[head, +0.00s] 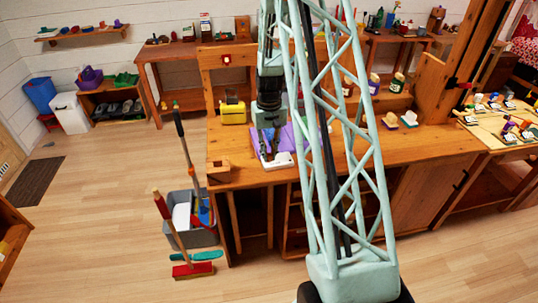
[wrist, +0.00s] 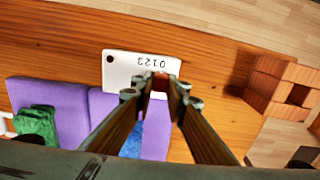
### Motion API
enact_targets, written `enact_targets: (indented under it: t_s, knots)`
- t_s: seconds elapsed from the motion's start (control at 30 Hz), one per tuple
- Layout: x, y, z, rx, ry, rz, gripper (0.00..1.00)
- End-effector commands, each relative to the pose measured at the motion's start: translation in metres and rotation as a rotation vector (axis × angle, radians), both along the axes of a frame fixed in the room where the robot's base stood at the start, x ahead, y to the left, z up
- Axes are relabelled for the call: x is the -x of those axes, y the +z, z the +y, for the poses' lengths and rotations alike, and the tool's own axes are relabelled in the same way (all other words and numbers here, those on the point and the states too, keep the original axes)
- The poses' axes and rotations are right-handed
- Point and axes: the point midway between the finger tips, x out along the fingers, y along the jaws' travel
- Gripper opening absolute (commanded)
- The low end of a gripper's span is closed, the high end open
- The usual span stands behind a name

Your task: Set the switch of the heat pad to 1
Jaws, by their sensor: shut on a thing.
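The heat pad is purple (wrist: 70,112) and lies on the wooden worktop; part of it also shows in the head view (head: 287,140). Its white switch box (wrist: 118,72) lies beside it, with a row of digits 0 to 3 and a dark dot near one corner. The box also shows in the head view (head: 281,161). My gripper (wrist: 158,86) points down at the box, its fingertips close together at the box edge below the digits. A small reddish switch piece (wrist: 160,75) shows between the tips. The fingers hide most of it, so its setting cannot be read.
Green (wrist: 37,122) and blue (wrist: 131,138) items lie on the pad. A brick-like block (wrist: 283,88) stands near the worktop edge, right in the wrist view. A yellow case (head: 233,112) stands behind the pad.

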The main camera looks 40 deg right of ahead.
Motion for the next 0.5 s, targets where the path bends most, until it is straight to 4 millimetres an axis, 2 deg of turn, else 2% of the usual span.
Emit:
enact_targets:
  t_s: [0.23,0.5]
  knots:
    - [0.005,0.0,-0.01,0.0,-0.001,-0.001,0.0]
    - [0.005,0.0,-0.011,0.0,0.0,-0.001,0.0]
